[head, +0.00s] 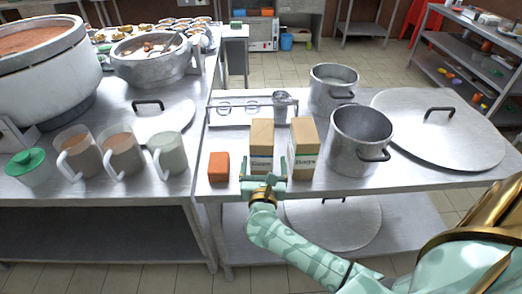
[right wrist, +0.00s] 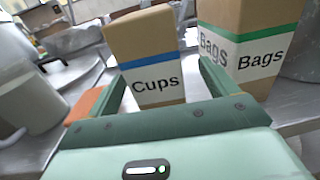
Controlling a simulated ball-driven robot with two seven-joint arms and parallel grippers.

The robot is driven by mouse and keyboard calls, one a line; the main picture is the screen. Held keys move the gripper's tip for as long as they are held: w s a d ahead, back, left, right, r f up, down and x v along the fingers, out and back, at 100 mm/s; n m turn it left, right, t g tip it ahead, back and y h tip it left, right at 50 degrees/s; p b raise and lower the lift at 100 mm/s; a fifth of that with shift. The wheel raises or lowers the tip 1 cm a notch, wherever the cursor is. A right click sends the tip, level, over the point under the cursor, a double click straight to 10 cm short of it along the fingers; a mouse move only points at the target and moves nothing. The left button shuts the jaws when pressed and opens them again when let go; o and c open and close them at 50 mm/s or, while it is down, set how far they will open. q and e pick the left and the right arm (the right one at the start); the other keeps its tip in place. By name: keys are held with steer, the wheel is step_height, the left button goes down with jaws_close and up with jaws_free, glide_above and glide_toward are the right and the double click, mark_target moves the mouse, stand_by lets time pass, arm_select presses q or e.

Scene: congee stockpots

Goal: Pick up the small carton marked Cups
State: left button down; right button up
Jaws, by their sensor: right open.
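The small Cups carton (head: 262,134) is brown with a white label and a blue stripe. It stands upright near the front edge of the right steel table. In the right wrist view the carton (right wrist: 143,38) faces me with "Cups" readable. My right gripper (head: 263,180) is open in front of it at the table's edge. In the right wrist view the fingers of my gripper (right wrist: 162,74) lie to either side of the carton's lower front. I cannot tell how deep the carton sits between them. My left gripper is out of view.
The Bags carton (head: 303,138), with a green stripe, stands close on the right. An orange block (head: 219,167) is on the left. A large lid (head: 440,125) lies at the right.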

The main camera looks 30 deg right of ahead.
steer(key=x, duration=0.5)
steer(key=shift+w+a+r+b, duration=0.2)
steer(key=shift+w+r+b, duration=0.05)
steer(key=shift+w+b, duration=0.1)
steer(key=c, duration=1.2)
steer(key=shift+c, duration=0.2)
steer(key=shift+r, duration=0.15)
